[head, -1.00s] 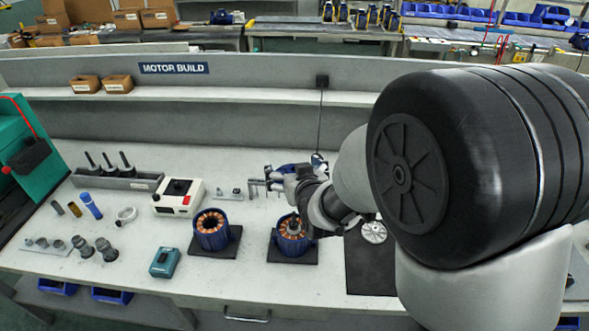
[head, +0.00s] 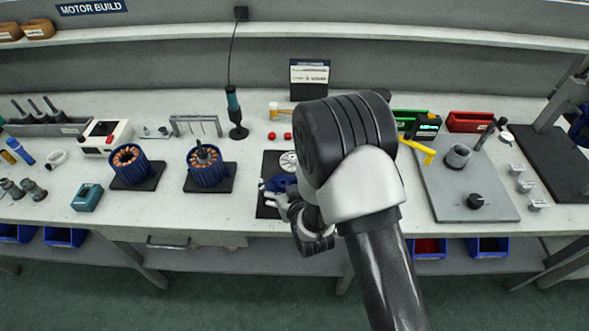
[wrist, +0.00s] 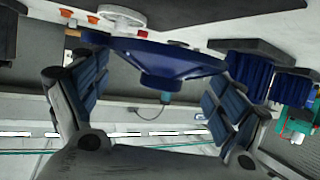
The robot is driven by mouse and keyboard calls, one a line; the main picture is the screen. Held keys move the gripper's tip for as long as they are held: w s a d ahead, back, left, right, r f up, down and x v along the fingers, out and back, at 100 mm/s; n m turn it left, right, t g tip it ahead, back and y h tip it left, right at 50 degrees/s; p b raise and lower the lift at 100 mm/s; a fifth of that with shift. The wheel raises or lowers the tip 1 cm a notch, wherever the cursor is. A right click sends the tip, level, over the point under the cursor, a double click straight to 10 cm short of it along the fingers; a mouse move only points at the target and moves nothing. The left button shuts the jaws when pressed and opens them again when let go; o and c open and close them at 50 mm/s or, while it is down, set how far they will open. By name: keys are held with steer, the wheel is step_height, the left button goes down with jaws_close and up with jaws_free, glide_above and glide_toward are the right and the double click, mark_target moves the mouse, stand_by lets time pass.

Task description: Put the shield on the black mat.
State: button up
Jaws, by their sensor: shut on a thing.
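The shield (wrist: 165,58) is a blue, dish-like part with a round hub, held between the two pads of my gripper (wrist: 158,72) in the wrist view. In the head view the shield (head: 283,182) shows as a small blue patch at my gripper (head: 277,192). The black mat (head: 270,162) lies on the bench under and behind my gripper, partly covered by my arm. The shield is over the mat in the head view; the gap between them cannot be told. My gripper is shut on the shield.
A pale finned disc (head: 289,161) sits on the mat's far part. Two blue stators with copper windings, (head: 129,166) and (head: 205,167), stand on dark pads to the left. Small red caps (head: 272,136) and an upright teal driver (head: 234,108) stand behind. A grey plate (head: 450,190) lies right.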

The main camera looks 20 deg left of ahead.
steer(key=shift+f, duration=0.2)
steer(key=shift+a+f+b, duration=0.15)
steer(key=shift+f+b, duration=0.4)
steer(key=shift+f, duration=0.35)
steer(key=shift+f+b, duration=0.55)
steer(key=shift+f, duration=0.6)
steer(key=shift+f, duration=0.15)
steer(key=shift+f+b, duration=0.35)
steer(key=shift+b, duration=0.2)
steer(key=shift+f, duration=0.15)
steer(key=o, duration=0.8)
